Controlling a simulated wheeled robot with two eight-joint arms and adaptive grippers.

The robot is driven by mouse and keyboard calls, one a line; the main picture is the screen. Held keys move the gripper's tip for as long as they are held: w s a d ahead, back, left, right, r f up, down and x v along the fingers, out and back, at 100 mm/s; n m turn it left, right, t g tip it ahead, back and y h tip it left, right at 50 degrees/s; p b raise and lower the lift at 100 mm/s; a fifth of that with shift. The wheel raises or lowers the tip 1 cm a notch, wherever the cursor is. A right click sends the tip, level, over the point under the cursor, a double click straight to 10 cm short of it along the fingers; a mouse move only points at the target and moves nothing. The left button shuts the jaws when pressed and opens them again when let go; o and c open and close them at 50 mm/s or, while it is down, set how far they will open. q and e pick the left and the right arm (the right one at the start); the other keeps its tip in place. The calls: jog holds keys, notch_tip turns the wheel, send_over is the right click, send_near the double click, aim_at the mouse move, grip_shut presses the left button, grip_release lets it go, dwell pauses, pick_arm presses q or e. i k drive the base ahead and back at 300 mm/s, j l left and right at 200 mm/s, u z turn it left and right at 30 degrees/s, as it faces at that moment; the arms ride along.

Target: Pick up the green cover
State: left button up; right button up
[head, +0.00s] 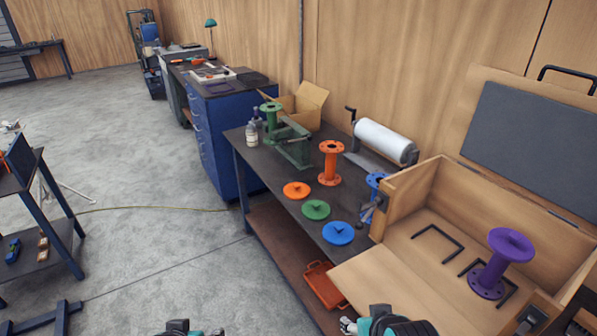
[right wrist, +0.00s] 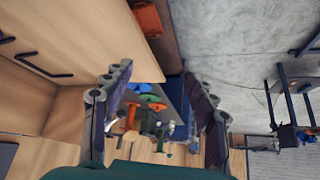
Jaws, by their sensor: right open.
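The green cover (head: 316,209) is a flat disc with a small knob. It lies on the dark workbench (head: 270,178) between the orange cover (head: 296,190) and the blue cover (head: 338,233). In the right wrist view the green cover (right wrist: 153,98) shows small and far off, between the fingers. My right gripper (right wrist: 158,78) is open and empty, well short of the covers. In the head view only part of my right arm shows at the bottom edge. A small part of my left arm (head: 178,327) shows at the bottom; its fingers cannot be made out.
An orange flanged pipe (head: 331,162) stands behind the covers. A blue flanged part (head: 375,184) is beside the open wooden box (head: 405,215), which holds a purple flanged pipe (head: 493,265). A green stand (head: 292,146) and bottle (head: 252,134) are farther back. An orange tray (head: 324,285) sits on the lower shelf.

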aim_at(315, 210)
jog(key=i+j+z, duration=0.5)
jog(key=i+j, duration=1.1)
jog(key=j, duration=0.15)
